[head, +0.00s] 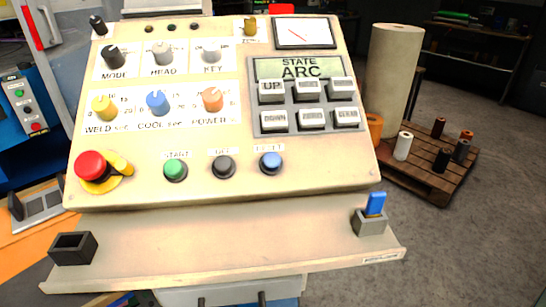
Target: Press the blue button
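The blue button (271,161) is a small round cap in a dark collar on the sloped beige control panel (310,178). It is at the right end of the lower row, under a small label that I cannot read clearly. To its left are a black button (223,166) and a green button (175,169) marked START. A blue rotary knob (157,102) sits higher up on the panel. I cannot make out my gripper in the head view, and nothing covers the blue button.
A red mushroom button (92,166) with a yellow guard stands out at the panel's left. Grey keys (311,117) are above right. The ledge below holds a black open box (74,248) and a grey holder (369,222) with a blue piece (376,203). The ledge's middle is clear.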

